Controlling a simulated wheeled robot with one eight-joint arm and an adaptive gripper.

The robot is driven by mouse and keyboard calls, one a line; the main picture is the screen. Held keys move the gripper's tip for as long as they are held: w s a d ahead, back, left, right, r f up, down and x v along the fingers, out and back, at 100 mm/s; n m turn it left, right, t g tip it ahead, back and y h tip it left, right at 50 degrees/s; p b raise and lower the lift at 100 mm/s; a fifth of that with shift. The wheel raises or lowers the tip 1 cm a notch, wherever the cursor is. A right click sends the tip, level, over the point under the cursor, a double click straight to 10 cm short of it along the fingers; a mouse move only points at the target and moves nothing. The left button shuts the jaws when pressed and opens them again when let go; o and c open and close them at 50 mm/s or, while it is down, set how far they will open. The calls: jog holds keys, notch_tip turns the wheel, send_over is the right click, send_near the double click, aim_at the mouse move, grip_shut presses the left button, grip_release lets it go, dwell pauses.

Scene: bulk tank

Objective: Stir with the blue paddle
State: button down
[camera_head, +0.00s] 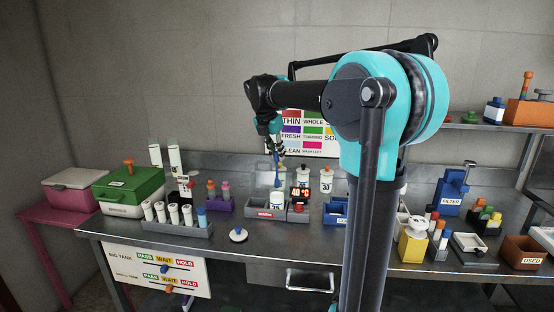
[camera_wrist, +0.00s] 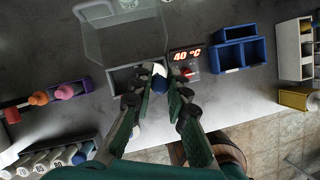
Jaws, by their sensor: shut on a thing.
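My gripper (camera_head: 280,152) points down over the middle of the bench and is shut on the blue paddle (camera_head: 277,175). The paddle hangs upright below the fingers. Its lower end is at the mouth of a white jar (camera_head: 277,201); I cannot tell how deep it reaches.
A white lid with a dark knob (camera_head: 238,235) lies at the front of the bench. A grey rack of white-capped tubes (camera_head: 178,227) stands left, with a purple rack (camera_head: 219,204) behind. A clear container (camera_wrist: 125,35) is behind the holder. A blue bin (camera_head: 336,213) stands right.

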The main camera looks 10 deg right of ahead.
jog(key=shift+r, duration=2)
